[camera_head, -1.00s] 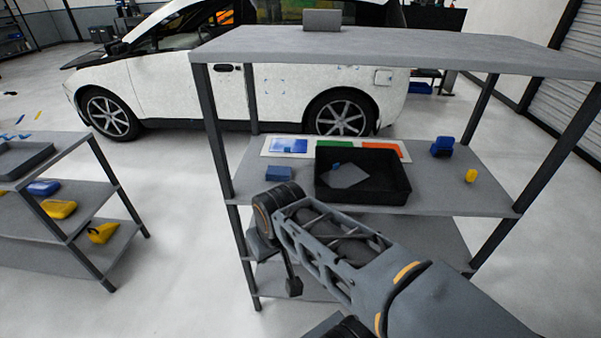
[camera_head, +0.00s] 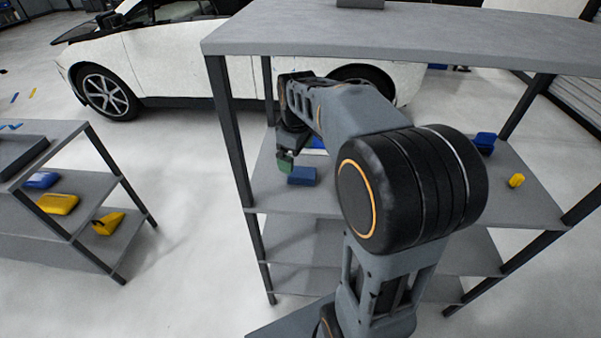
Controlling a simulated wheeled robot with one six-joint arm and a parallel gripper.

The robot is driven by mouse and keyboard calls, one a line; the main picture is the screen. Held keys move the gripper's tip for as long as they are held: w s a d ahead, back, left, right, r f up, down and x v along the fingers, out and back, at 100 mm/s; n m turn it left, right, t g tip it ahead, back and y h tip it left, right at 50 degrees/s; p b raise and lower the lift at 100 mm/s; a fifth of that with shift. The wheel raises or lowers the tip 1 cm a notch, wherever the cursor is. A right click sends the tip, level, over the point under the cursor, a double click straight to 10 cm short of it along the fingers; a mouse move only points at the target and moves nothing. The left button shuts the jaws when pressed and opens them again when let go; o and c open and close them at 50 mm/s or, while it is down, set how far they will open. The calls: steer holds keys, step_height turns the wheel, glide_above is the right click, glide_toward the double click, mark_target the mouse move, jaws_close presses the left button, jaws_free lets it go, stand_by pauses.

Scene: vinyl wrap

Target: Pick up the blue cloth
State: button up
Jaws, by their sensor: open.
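A blue folded, block-shaped piece (camera_head: 302,176), which looks like the blue cloth, lies on the middle shelf board near its left front. My gripper (camera_head: 286,164) is just above and to the left of it, pointing down. The gripper is open and empty, and it looks apart from the cloth; the exact gap is hard to judge. My arm crosses the middle of the view and hides the black tray and most of the coloured sheet behind it.
The shelf's thick top board (camera_head: 420,40) runs above the middle board, with dark posts (camera_head: 228,130) at its corners. A blue object (camera_head: 483,142) and a small yellow one (camera_head: 516,181) stand at the right. A second rack (camera_head: 60,190) at left holds blue and yellow items.

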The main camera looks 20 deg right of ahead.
steer(key=w+d+f+n+g, duration=0.1)
steer(key=w+d+f+n, duration=0.1)
steer(key=w+d+n, duration=0.4)
steer(key=m, duration=0.2)
glide_above(302, 172)
step_height(302, 172, down, 7)
steer(key=shift+f+p, duration=0.1)
steer(key=shift+p, duration=0.3)
steer(key=shift+f+p, duration=0.5)
steer(key=shift+f, duration=2.8)
steer(key=c, duration=1)
steer(key=shift+r, duration=0.1)
